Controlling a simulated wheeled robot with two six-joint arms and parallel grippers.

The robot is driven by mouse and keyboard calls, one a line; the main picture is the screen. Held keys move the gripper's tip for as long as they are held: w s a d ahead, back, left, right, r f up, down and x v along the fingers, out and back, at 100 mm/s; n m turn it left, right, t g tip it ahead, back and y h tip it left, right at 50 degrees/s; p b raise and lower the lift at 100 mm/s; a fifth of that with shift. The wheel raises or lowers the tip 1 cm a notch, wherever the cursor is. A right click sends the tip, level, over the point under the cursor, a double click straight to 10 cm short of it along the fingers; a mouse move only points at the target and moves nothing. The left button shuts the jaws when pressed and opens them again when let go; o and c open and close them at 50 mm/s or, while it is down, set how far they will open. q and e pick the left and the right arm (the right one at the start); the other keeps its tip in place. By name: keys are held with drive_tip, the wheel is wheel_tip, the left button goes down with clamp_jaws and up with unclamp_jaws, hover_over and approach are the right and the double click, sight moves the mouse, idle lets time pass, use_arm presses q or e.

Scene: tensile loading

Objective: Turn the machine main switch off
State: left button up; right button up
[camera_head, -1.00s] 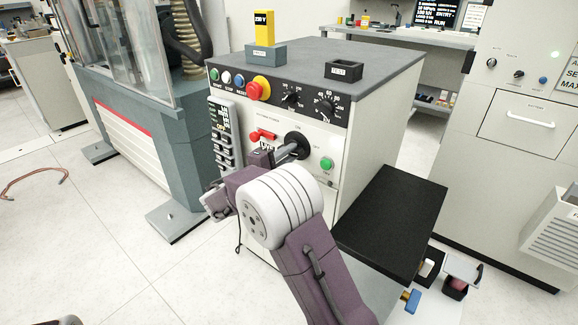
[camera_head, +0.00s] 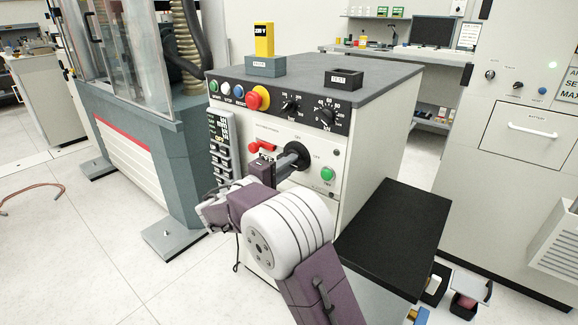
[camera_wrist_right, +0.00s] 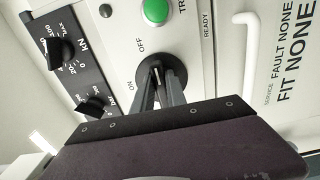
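The machine main switch is a black rotary knob (camera_head: 299,153) on the white front of the control cabinet (camera_head: 375,130), between ON and OFF marks. My right gripper (camera_head: 287,162) reaches it from the front. In the right wrist view, the two dark fingers (camera_wrist_right: 158,92) narrow onto the knob (camera_wrist_right: 152,68) and close on its raised handle. The fingertips partly hide the handle, so I cannot tell exactly which mark it points to. My left gripper is not in view.
A green button (camera_head: 327,174) and a red switch (camera_head: 261,147) flank the knob. A red emergency button (camera_head: 258,98) and black dials (camera_head: 327,117) sit above. A black-topped bench (camera_head: 395,225) stands close on the right. The floor on the left is mostly clear.

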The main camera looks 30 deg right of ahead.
drive_tip(key=o, duration=0.4)
drive_tip(key=shift+c, duration=0.2)
drive_tip(key=p+v, duration=0.2)
drive_tip(key=v, duration=0.7)
drive_tip(key=shift+p, duration=0.3)
